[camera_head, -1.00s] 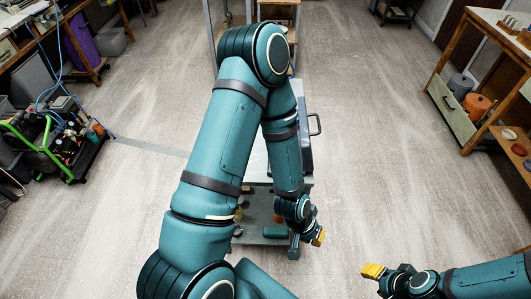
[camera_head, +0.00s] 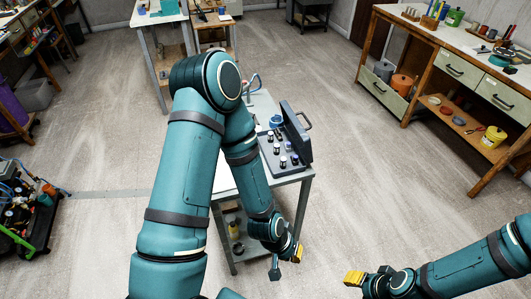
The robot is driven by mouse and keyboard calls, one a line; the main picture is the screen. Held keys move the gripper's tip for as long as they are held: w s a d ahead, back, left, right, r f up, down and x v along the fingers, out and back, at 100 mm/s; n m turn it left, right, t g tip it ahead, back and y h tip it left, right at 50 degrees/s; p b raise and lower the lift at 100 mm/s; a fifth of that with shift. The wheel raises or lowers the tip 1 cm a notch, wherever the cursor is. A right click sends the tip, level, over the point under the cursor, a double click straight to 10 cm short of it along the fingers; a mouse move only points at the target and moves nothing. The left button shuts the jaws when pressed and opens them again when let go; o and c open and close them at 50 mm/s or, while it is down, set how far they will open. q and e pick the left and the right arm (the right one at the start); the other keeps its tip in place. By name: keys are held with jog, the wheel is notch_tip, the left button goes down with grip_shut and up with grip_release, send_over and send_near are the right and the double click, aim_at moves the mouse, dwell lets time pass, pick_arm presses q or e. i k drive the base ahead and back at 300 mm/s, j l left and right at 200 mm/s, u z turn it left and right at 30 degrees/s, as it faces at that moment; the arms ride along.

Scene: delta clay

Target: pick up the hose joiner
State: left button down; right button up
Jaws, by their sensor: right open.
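I cannot pick out the hose joiner for certain. A grey metal cart (camera_head: 291,178) stands in the middle, partly hidden behind my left arm. On its top is an open dark case (camera_head: 297,135) with several small dark and pale pieces, too small to name. A blue item (camera_head: 276,121) sits behind the case. My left gripper (camera_head: 297,253), with yellow tips, hangs in front of the cart's near end; its jaws are too small to read. My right gripper (camera_head: 354,279), also yellow-tipped, is open at lower right, over the floor and apart from the cart.
A wooden bench (camera_head: 463,50) with drawers, pots and a yellow bucket (camera_head: 493,138) stands at right. Another table (camera_head: 160,17) is at the back. A green-framed trolley (camera_head: 28,215) is at left. The floor (camera_head: 375,175) between cart and bench is clear.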

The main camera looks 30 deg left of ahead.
aim_at(277, 147)
jog(key=k+j+z, duration=0.1)
jog(key=j, duration=0.2)
jog(key=k+j+z, duration=0.1)
jog(key=j, duration=0.2)
jog(key=k+j+z, duration=0.1)
jog(key=j, duration=0.2)
jog(key=k+j+z, duration=0.1)
jog(key=j, duration=0.2)
jog(key=k+j+z, duration=0.1)
jog(key=j, duration=0.2)
jog(key=k+j+z, duration=0.1)
jog(key=j, duration=0.2)
jog(key=j+z, duration=0.15)
jog(key=j, duration=0.35)
jog(key=k+j+z, duration=0.15)
jog(key=j, duration=0.35)
jog(key=j+z, duration=0.1)
jog(key=j, duration=0.65)
